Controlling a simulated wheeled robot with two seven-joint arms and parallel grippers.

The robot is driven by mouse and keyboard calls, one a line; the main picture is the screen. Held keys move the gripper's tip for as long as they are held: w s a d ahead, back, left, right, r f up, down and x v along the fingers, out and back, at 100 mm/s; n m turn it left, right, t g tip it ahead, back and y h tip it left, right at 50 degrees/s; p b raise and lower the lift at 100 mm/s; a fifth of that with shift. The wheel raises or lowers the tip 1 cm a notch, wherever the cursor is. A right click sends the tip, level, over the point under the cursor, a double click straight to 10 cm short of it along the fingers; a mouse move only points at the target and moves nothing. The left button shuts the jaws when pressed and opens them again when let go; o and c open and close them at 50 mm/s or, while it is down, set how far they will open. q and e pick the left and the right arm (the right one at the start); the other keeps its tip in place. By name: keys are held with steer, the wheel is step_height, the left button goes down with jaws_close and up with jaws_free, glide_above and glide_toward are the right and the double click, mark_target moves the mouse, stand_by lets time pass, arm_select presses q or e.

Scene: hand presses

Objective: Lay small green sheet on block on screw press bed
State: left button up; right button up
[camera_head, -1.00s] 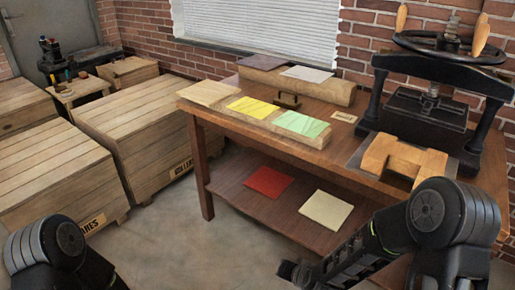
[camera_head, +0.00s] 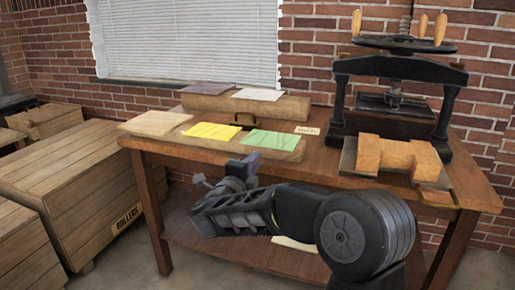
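The small green sheet (camera_head: 272,139) lies flat on the right end of the low wooden step at the table's front. The screw press (camera_head: 394,68) stands at the table's right end. A notched wooden block (camera_head: 396,156) sits on its dark bed plate (camera_head: 348,158), in front of the press frame. My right gripper (camera_head: 226,176) is in front of the table edge, below and left of the green sheet and apart from it. It is seen from the side, and its finger opening is unclear. My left gripper is out of view.
Purple (camera_head: 208,88) and white (camera_head: 257,94) sheets lie on the raised back step. A cream sheet (camera_head: 294,244) is on the lower shelf, partly behind my arm. Crates (camera_head: 75,180) stand left.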

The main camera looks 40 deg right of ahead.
mark_target(266, 147)
steer(key=shift+w, duration=0.15)
steer(key=p+x, duration=0.2)
steer(key=x, duration=0.6)
steer(key=shift+x, duration=0.9)
jaws_close()
steer(key=shift+a+r+p, duration=0.1)
steer(key=shift+r+p, duration=0.75)
steer(key=shift+r, duration=0.7)
steer(key=shift+f, duration=0.1)
